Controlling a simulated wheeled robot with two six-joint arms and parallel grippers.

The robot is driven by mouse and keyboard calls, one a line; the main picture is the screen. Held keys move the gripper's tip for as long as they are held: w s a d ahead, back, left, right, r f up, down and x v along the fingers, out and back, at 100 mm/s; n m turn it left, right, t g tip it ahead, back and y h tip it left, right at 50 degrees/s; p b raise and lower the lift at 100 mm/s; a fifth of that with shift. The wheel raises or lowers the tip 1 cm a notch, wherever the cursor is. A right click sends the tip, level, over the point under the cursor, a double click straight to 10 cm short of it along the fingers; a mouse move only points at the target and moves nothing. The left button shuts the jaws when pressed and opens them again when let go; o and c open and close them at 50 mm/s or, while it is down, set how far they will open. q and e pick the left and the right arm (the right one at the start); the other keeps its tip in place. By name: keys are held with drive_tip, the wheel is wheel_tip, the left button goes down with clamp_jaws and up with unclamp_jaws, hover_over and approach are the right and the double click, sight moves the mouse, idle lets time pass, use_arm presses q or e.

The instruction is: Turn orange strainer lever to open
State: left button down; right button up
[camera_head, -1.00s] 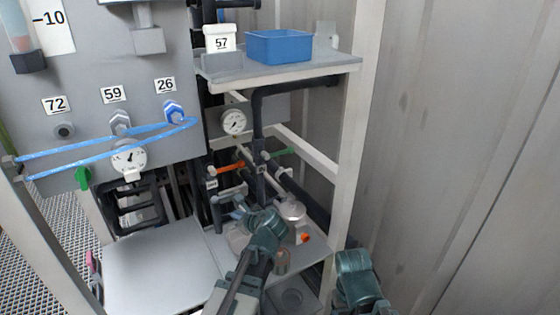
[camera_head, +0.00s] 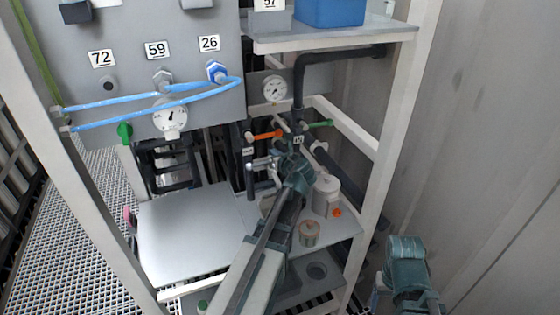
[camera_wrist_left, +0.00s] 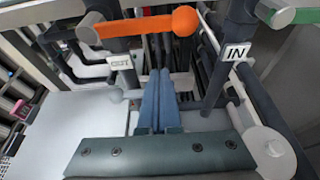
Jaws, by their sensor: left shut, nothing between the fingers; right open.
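The orange lever (camera_head: 266,135) is a short bar on the piping below the small gauge. In the left wrist view, the orange lever (camera_wrist_left: 140,27) lies nearly horizontal, with a round orange knob at its right end. My left gripper (camera_head: 262,163) reaches in just below the lever in the head view. In the left wrist view, its blue fingers (camera_wrist_left: 157,78) are shut together with nothing between them, pointing toward the pipes below the lever and apart from it. My right arm shows at the lower right of the head view; its gripper is out of view.
A green lever (camera_head: 318,124) sits right of the orange one. An OUT tag (camera_wrist_left: 121,62) and an IN tag (camera_wrist_left: 237,52) hang on the pipes. A grey canister (camera_head: 326,192) and a copper-coloured cup (camera_head: 309,232) stand close to my left arm. A frame post (camera_head: 385,150) rises at the right.

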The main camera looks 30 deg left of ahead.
sight(265, 136)
use_arm(q)
drive_tip(key=shift+x, duration=1)
drive_tip(key=shift+s+d+r+p, duration=0.1)
drive_tip(key=shift+r+p, duration=0.95)
drive_tip(key=shift+s+d+r+p, duration=0.1)
drive_tip(key=shift+r+p, duration=0.95)
drive_tip(key=shift+a, duration=0.1)
